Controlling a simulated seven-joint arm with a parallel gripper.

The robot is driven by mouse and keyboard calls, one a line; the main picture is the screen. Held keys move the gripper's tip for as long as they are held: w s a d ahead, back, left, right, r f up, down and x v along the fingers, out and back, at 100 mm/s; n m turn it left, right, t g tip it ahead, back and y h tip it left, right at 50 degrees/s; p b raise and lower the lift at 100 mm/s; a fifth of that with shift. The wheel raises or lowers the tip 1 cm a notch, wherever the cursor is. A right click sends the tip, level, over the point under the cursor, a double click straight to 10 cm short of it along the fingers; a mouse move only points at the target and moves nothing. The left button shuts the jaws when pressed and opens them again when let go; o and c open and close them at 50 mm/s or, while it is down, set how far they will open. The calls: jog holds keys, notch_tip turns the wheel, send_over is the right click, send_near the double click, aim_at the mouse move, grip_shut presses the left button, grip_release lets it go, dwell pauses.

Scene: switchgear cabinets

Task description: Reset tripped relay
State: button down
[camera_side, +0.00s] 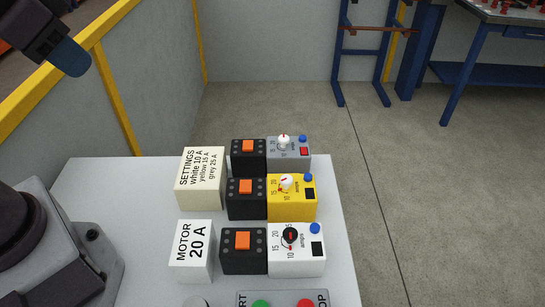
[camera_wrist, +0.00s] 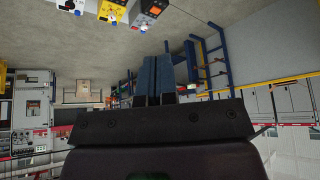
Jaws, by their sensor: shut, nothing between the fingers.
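Three relays stand in a row on the grey table: a grey relay (camera_side: 289,147) at the back, a yellow relay (camera_side: 291,197) in the middle and a white relay (camera_side: 296,248) in front. Each has a dial and a blue button. The grey relay's small square (camera_side: 304,151) is red; the squares on the yellow and white ones are black. My gripper (camera_side: 71,60) is high at the upper left, well away from the relays. In the wrist view its blue fingers (camera_wrist: 154,80) are together and empty. The relays show at that view's top edge, with the grey one (camera_wrist: 150,12) rightmost.
Black blocks with orange squares (camera_side: 246,187) adjoin the relays. A settings sign (camera_side: 202,182) and a "MOTOR 20 A" sign (camera_side: 192,249) stand left of them. A panel with a green button (camera_side: 261,304) and a red button (camera_side: 306,303) is in front. The table's back left is clear.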

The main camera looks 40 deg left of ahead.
jog(key=w+d+f+m, duration=0.3)
jog(key=w+f, duration=0.3)
jog(key=w, duration=0.4)
jog(key=w+d+f+m, duration=0.2)
jog(key=w+f, duration=0.5)
jog(key=w, duration=0.4)
jog(key=w+d+f+m, duration=0.3)
jog(key=w+d+f, duration=0.2)
jog(key=w, duration=0.5)
jog(key=shift+w+f+m+t+h, duration=0.15)
jog(key=shift+f+t+h, duration=0.05)
jog(key=shift+f, duration=0.25)
jog(key=shift+w+f+m+t+h, duration=0.1)
jog(key=shift+f+m+t+h, duration=0.1)
jog(key=shift+f, duration=0.2)
jog(key=w+r+t, duration=0.1)
jog(key=w+r+m, duration=0.1)
jog(key=w, duration=0.1)
jog(key=w+d+r+m+t, duration=0.1)
jog(key=shift+w+r+t+h, duration=0.15)
jog(key=shift+w+t+h, duration=0.15)
